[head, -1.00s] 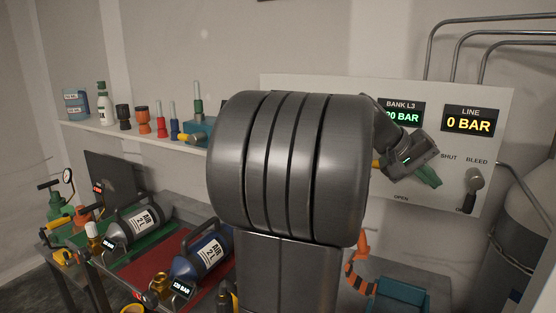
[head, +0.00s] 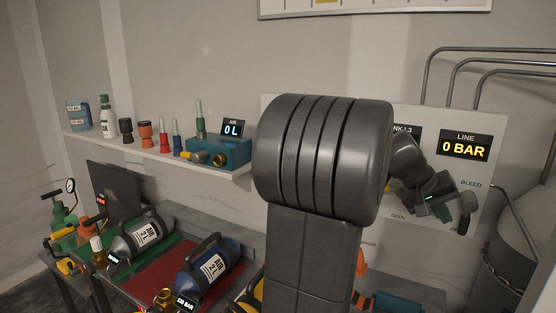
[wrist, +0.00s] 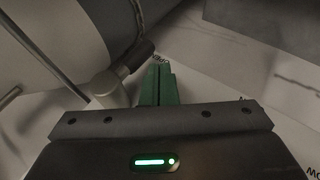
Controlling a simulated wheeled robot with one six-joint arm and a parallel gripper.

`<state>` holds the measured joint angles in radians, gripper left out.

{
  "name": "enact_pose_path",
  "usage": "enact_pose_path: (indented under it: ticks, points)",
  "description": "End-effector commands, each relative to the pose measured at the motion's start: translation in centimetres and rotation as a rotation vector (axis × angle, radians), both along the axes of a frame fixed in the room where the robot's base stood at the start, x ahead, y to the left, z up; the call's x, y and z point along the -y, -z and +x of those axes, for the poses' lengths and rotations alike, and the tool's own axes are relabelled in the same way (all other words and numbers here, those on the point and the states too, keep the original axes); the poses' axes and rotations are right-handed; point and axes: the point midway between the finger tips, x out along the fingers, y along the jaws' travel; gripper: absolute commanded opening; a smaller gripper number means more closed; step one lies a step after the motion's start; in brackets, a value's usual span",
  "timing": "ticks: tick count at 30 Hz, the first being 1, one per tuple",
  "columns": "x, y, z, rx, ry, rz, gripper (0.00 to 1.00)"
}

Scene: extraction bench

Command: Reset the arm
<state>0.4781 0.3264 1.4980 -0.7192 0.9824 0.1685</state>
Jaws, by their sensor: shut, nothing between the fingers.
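My gripper (head: 456,205) shows in the head view at the right, in front of the lower part of the valve panel (head: 486,190). In the wrist view its green fingers (wrist: 158,84) are together with nothing between them. A lever handle (wrist: 128,66) on a pale round hub lies just left of and beyond the fingertips in the wrist view; I cannot tell whether they touch. In the head view my gripper partly covers this lever. The panel's LINE display (head: 464,146) reads 0 BAR. My arm hides most of the BANK display.
A blue air cylinder (head: 218,262) and a grey one (head: 140,240) lie on the bench at left. A shelf (head: 150,152) holds bottles, tools and a teal box (head: 222,152) reading 0 L. A large grey cylinder (head: 500,250) stands at the right, with pipes (head: 500,50) above.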

Motion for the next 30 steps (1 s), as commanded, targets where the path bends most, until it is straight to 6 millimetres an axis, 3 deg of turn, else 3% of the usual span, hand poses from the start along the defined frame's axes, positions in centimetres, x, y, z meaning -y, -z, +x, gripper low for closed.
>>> enact_pose_path:
  ticks: [25, 30]
  points:
    - [-0.5, -2.2, 0.3, 0.158, 0.001, 0.286, 0.0]
    - [-1.5, -2.4, 0.6, 0.16, -0.002, 0.287, 0.0]
